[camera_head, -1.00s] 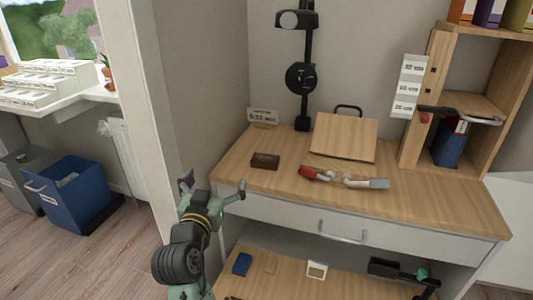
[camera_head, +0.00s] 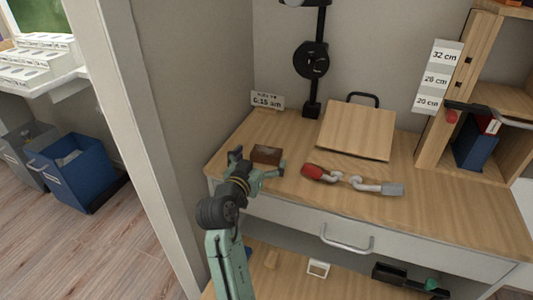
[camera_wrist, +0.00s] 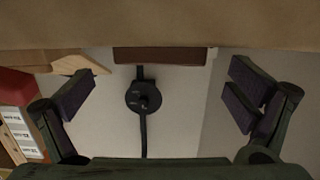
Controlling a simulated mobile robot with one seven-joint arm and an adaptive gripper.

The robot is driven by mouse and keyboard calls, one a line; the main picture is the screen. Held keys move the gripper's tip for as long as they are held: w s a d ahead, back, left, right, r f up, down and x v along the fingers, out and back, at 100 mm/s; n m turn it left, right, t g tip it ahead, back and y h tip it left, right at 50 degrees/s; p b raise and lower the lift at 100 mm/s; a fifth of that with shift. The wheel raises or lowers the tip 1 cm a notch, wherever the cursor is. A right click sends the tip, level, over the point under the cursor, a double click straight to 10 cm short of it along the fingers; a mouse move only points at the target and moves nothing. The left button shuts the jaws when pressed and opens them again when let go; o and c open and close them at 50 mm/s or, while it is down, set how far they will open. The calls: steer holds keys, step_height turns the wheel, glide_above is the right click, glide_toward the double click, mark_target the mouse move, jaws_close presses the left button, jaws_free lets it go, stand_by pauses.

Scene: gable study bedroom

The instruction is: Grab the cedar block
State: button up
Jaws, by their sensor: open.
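The cedar block (camera_head: 267,154) is a small dark reddish-brown block lying on the wooden desk top (camera_head: 450,205), towards its left side. My gripper (camera_head: 258,163) is open at the near side of the block, with one finger to its left and one to its right. In the wrist view the picture is upside down. There the block (camera_wrist: 160,55) shows as a brown strip at top centre, between the two spread fingers and beyond them. Nothing is held. I cannot tell whether a finger touches the block.
A red-handled tool (camera_head: 320,174) and a grey-ended one (camera_head: 378,187) lie right of the block. A sloped wooden board (camera_head: 355,130) and a black stand (camera_head: 313,65) are behind. A wall post (camera_head: 140,120) rises at left. A drawer handle (camera_head: 345,240) juts below the desk edge.

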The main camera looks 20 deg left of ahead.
mark_target(264, 155)
steer(key=w, duration=0.2)
steer(key=w+f+p, duration=0.1)
steer(key=w, duration=0.1)
steer(key=shift+w+f, duration=0.15)
steer(key=shift+w, duration=0.2)
steer(key=shift+c, duration=0.6)
steer(key=c, duration=1.2)
